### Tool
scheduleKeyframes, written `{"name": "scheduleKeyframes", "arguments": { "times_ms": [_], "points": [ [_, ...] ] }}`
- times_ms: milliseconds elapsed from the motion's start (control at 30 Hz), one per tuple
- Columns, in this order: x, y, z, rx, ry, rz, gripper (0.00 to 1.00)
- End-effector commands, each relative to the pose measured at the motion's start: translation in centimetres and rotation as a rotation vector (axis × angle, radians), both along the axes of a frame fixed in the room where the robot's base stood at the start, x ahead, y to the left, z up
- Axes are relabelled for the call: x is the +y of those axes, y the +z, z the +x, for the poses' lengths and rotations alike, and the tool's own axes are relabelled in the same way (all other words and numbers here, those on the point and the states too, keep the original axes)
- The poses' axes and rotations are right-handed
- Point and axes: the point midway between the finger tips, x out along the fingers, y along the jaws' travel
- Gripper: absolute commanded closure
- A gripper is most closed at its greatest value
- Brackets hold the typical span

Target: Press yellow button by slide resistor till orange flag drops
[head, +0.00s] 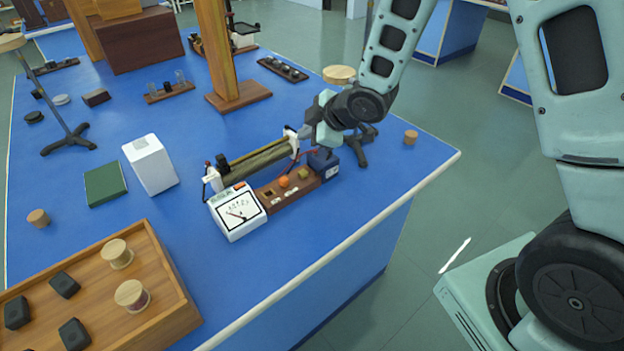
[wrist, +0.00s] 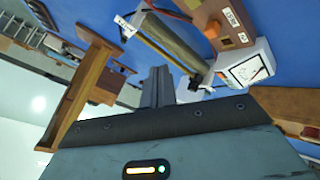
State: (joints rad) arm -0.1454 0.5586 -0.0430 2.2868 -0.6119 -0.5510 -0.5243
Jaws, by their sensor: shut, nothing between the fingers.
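The slide resistor (head: 258,160) is a long dull-gold coil between white end posts on the blue bench; it also shows in the wrist view (wrist: 172,42). Beside it lies a brown wooden strip (head: 272,197) bearing an orange round knob (head: 284,182) and a yellowish-green button (head: 304,173). A small orange patch (head: 240,186) shows above the meter; I cannot tell whether it is the flag. My gripper (head: 304,132) is shut and empty, above the resistor's far end and apart from the yellowish button. Its fingers show in the wrist view (wrist: 157,72).
A white meter (head: 238,213) stands at the strip's near end, a dark blue box (head: 323,162) at its far end. A wooden post (head: 215,50) rises behind. A wooden tray (head: 175,320) is at front left. Bare bench lies right of the strip.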

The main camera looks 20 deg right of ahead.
Motion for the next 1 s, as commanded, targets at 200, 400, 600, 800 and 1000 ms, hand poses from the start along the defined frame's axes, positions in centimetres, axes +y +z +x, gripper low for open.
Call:
{"name": "scheduleKeyframes", "arguments": {
  "times_ms": [200,400,600,800,1000],
  "points": [
    [0.0,0.1,0.0,0.000,-0.001,0.001,1.00],
    [0.0,-0.5,0.0,0.001,-0.002,0.000,1.00],
    [0.0,-2.3,0.0,0.002,-0.001,0.001,1.00],
    [0.1,-5.1,0.0,0.002,-0.001,0.000,1.00],
    [0.1,-7.8,0.0,0.002,-0.001,0.001,1.00]
  ]
}}
